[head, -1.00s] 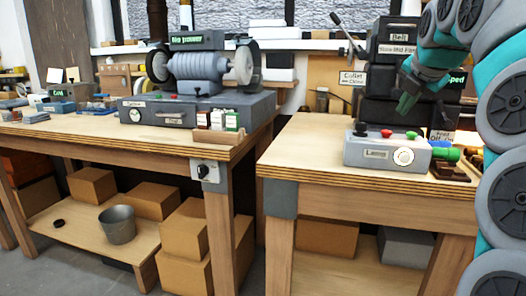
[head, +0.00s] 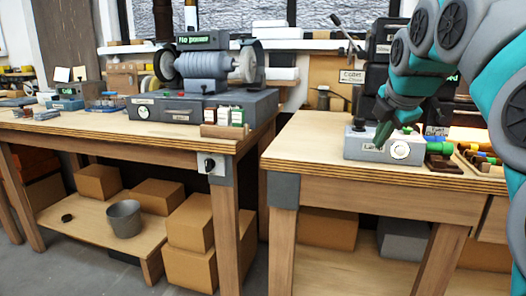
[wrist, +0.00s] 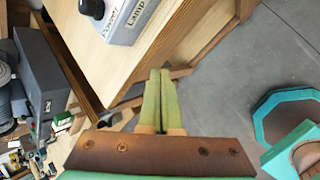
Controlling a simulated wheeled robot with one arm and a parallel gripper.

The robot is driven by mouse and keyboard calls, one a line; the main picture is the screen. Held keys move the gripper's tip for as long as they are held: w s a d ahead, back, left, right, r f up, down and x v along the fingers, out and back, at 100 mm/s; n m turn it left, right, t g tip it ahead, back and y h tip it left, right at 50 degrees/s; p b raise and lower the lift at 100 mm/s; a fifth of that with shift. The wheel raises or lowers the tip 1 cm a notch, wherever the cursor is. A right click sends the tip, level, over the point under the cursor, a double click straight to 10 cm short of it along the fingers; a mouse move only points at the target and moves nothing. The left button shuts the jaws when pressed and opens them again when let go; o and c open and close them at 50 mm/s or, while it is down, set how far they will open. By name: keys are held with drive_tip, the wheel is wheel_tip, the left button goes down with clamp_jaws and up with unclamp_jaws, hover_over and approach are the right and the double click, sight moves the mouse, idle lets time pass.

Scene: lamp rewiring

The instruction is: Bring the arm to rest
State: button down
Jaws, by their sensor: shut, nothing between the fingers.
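My gripper (head: 382,134) is at the right in the head view, in front of the grey lamp power box (head: 375,152) on the right bench (head: 300,140). It hides part of the box's label and top. In the wrist view my gripper (wrist: 159,75) shows its two green fingers shut together and empty, pointing past the bench corner, with grey floor to the right. The lamp box (wrist: 122,18) shows at the top of the wrist view, apart from the fingers. My teal and grey arm curves in from the right of the head view.
The left bench (head: 100,128) carries a grey grinder-like machine (head: 205,72). A metal bucket (head: 124,218) and cardboard boxes (head: 98,182) stand on its lower shelf. A gap separates the two benches. Grey floor (wrist: 240,50) is clear beside the bench corner.

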drive_tip(key=s+a+f+m+g, duration=0.2)
drive_tip(key=s+a+f+m, duration=0.25)
drive_tip(key=s+f, duration=0.35)
drive_tip(key=s+a+f+m+g, duration=0.2)
drive_tip(key=s+a+f+m, duration=0.25)
drive_tip(key=s+f, duration=0.35)
drive_tip(key=s+a+f+m+g, duration=0.1)
drive_tip(key=s+f+m+g, duration=0.4)
drive_tip(key=s+f+m, duration=0.7)
drive_tip(key=s+f, duration=0.5)
drive_tip(key=s, duration=0.3)
drive_tip(key=shift+s+a+f+y, duration=0.15)
drive_tip(key=shift+s+y, duration=0.15)
drive_tip(key=shift+s, duration=0.1)
